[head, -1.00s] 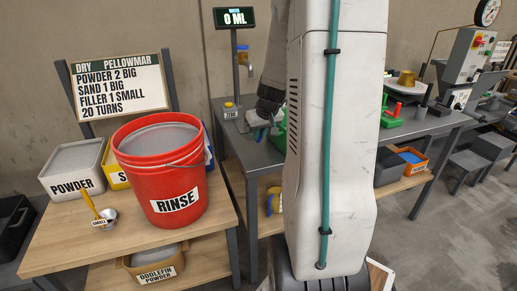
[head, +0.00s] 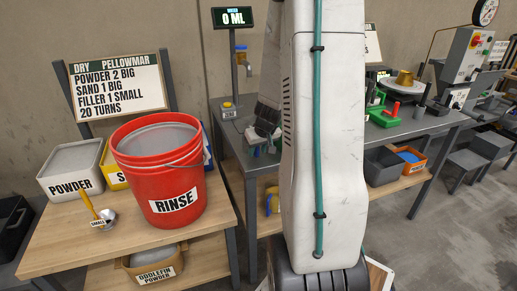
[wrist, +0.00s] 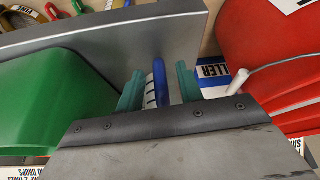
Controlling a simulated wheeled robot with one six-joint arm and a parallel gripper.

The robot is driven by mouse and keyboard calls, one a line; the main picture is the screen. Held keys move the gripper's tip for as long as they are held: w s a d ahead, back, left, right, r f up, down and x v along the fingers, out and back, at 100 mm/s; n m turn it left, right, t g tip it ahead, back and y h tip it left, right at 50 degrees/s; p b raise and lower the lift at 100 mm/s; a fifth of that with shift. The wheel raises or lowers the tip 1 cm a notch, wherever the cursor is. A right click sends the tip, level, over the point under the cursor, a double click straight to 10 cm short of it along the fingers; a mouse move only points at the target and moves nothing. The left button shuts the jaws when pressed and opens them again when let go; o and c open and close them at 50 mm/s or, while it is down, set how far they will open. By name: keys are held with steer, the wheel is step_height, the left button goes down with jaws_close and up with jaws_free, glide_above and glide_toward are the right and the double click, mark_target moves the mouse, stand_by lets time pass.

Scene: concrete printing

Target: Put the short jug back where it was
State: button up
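In the wrist view, the teal fingers of my gripper (wrist: 162,84) stand either side of a narrow blue part (wrist: 160,82) with a white, black-marked scale beside it. I take this to be the short jug, but most of it is hidden. A strip of grey shows between the blue part and the right finger, so the fingers do not look closed on it. In the head view, my gripper (head: 265,147) is low over the left end of the grey bench (head: 236,140). The jug cannot be made out clearly there.
A green container (wrist: 45,100) is close left of my gripper in the wrist view. A red RINSE bucket (head: 160,185) stands on the wooden table (head: 80,240), with the POWDER tub (head: 72,170) and small scoop (head: 103,217) nearby. A water display (head: 233,17) rises behind the bench.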

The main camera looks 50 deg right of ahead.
steer(key=shift+r, duration=0.1)
steer(key=v, duration=1.2)
steer(key=a+r+n+y, duration=0.1)
steer(key=a+r, duration=0.2)
steer(key=a, duration=0.6)
steer(key=a+r+n+y, duration=0.1)
steer(key=a+r+n, duration=0.15)
steer(key=a, duration=0.65)
steer(key=s+a+r+n+g, duration=0.1)
steer(key=s+a+r+g, duration=0.1)
steer(key=s+a, duration=1.3)
steer(key=shift+r+g, duration=0.25)
steer(key=shift+g, duration=0.35)
steer(key=shift+s+d+n, duration=0.1)
steer(key=shift+n, duration=0.15)
